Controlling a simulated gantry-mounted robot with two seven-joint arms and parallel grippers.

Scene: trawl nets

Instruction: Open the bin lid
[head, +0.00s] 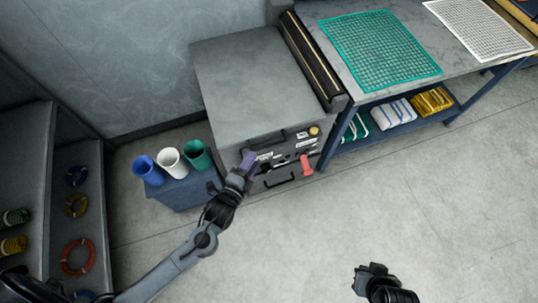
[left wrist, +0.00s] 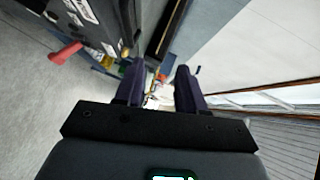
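The large grey bin (head: 240,75) stands against the wall with its flat lid down. Its front face carries labels, a yellow knob (head: 314,130), a red handle (head: 306,166) and a dark bar handle (head: 279,181) low down. My left gripper (head: 248,160) is at the left part of this front, near the lid's front edge; I cannot tell whether it touches. In the left wrist view its two purple fingers (left wrist: 160,80) are apart with nothing clearly between them. The red handle (left wrist: 66,53) shows at upper left there. My right gripper (head: 371,275) is low over the floor, its fingers unclear.
Blue, white and green cups (head: 171,162) stand on a blue box (head: 185,190) left of the bin. A workbench (head: 335,65) with green netting (head: 380,48) adjoins the bin at right. A shelf (head: 88,150) with rings is at far left. The floor in front is clear.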

